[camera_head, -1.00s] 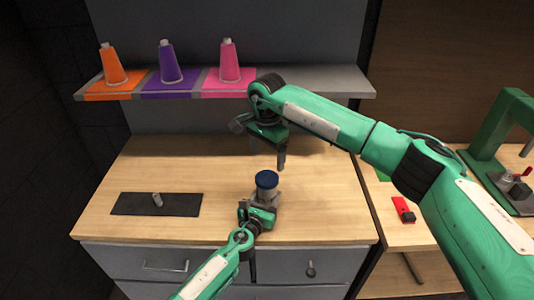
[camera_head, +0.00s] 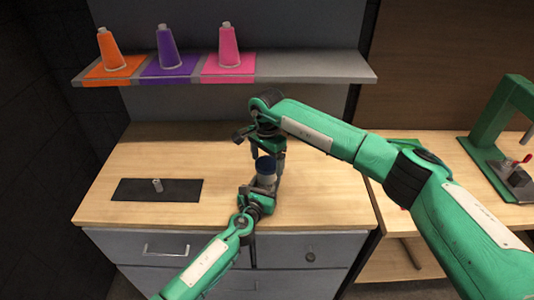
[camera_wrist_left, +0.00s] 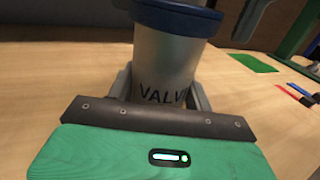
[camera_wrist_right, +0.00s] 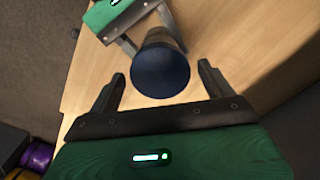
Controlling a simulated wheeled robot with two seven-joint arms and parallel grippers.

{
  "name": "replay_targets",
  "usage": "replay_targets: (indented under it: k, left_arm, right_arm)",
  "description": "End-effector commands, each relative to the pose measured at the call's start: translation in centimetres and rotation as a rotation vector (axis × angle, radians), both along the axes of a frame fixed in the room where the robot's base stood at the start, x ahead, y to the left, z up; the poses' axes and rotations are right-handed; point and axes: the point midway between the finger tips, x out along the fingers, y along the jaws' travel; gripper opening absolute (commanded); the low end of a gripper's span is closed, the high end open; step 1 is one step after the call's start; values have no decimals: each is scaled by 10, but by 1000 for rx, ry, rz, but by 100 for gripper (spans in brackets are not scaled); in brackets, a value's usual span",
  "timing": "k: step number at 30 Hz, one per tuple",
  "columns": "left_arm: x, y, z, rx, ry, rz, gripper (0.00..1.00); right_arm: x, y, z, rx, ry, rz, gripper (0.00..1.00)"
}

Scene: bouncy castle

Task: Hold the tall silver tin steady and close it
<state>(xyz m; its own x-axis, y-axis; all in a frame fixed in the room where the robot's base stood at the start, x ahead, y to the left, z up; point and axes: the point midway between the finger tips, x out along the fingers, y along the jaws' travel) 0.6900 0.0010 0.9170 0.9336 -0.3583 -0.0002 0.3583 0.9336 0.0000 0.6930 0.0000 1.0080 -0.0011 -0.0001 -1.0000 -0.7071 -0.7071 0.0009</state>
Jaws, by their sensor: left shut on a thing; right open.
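The tall silver tin (camera_head: 266,180) stands upright on the wooden worktop with a blue lid (camera_head: 265,165) on top. Lettering starting "VAL" shows on its side in the left wrist view (camera_wrist_left: 165,75). My left gripper (camera_head: 259,195) is shut around the tin's body from the front. My right gripper (camera_head: 268,155) is open and points down over the tin. In the right wrist view the round blue lid (camera_wrist_right: 160,70) lies between the two open fingertips, with gaps on both sides. Whether the lid is fully seated cannot be told.
A black mat (camera_head: 130,190) with a small grey piece (camera_head: 157,185) lies on the left of the worktop (camera_head: 215,150). Orange (camera_head: 109,50), purple (camera_head: 167,48) and pink (camera_head: 228,46) cones stand on the shelf above. A green press (camera_head: 490,130) stands on the right bench.

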Motion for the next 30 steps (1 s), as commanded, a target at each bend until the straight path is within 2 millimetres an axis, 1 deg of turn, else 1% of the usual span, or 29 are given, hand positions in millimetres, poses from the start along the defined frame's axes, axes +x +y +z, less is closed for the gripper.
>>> replay_targets:
  k: [7, 8, 12, 14, 15, 20, 23, 26, 30]
  left_arm:
    - [0, 0, 0, 0, 0, 0, 0]
    - [0, 0, 0, 0, 0, 0, 0]
    - [0, 0, 0, 0, 0, 0, 0]
    - [0, 0, 0, 0, 0, 0, 0]
    - [0, 0, 0, 0, 0, 0, 0]
    - [0, 0, 0, 0, 0, 0, 0]
    - [0, 0, 0, 0, 0, 0, 0]
    - [0, 0, 0, 0, 1, 0, 0]
    - [0, 0, 0, 0, 1, 0, 0]
  right_arm:
    - [0, 0, 0, 1, -1, 0, 83]
    - [0, 0, 0, 1, -1, 0, 79]
    - [0, 0, 0, 0, -1, 0, 52]
    - [0, 0, 0, 0, -1, 0, 40]
    - [0, 0, 0, 0, -1, 0, 38]
    - [0, 0, 0, 0, -1, -10, 38]
    - [0, 0, 0, 0, -1, -72, 38]
    - [0, 0, 0, -1, -2, -203, 38]
    - [1, 0, 0, 0, -2, -431, 38]
